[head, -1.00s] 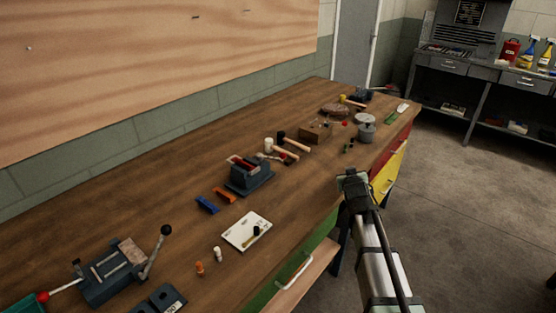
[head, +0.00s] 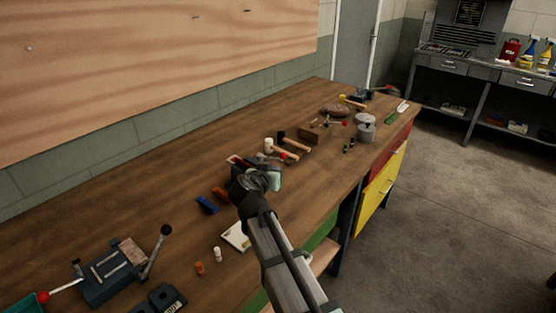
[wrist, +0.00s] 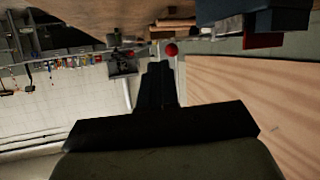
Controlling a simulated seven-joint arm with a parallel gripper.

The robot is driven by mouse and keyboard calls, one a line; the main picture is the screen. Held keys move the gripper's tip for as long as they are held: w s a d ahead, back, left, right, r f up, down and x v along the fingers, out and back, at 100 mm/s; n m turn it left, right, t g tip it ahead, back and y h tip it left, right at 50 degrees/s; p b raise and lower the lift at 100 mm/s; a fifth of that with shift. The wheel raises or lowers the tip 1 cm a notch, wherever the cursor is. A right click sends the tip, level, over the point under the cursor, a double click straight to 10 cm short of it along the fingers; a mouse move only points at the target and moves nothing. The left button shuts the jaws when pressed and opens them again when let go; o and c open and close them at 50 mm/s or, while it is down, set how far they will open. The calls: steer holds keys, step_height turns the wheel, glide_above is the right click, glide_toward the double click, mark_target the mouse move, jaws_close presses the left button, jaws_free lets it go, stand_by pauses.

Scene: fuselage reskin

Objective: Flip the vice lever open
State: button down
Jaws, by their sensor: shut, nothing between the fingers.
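A grey vice (head: 110,275) with a lever ending in a black knob (head: 165,230) stands at the near left of the bench in the head view. The lever leans up and to the right. A rod with a red knob (head: 43,297) sticks out on its left. I cannot tell which lever the task means. My gripper (head: 262,180) is over the middle of the bench and largely hides a dark block there. In the wrist view my black fingers (wrist: 160,85) are shut and empty. A red ball (wrist: 171,49) shows just beyond their tips, apparently apart from them.
A blue piece (head: 206,205) and a white plate (head: 236,237) lie near my arm. An orange peg (head: 199,268) and a white peg (head: 217,254) stand nearer. Mallets (head: 290,150) and a grey pot (head: 366,132) are farther back.

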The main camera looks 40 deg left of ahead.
mark_target(282, 156)
steer(key=shift+m+t, duration=0.5)
steer(key=shift+m, duration=0.3)
steer(key=s+r, duration=0.1)
steer(key=s+a+r, duration=0.1)
steer(key=s, duration=0.3)
steer(key=shift+a+r, duration=0.2)
steer(key=shift+r, duration=0.2)
steer(key=shift+w, duration=0.15)
steer(key=x, duration=1.4)
steer(key=shift+d+f, duration=0.1)
steer(key=shift+d, duration=0.05)
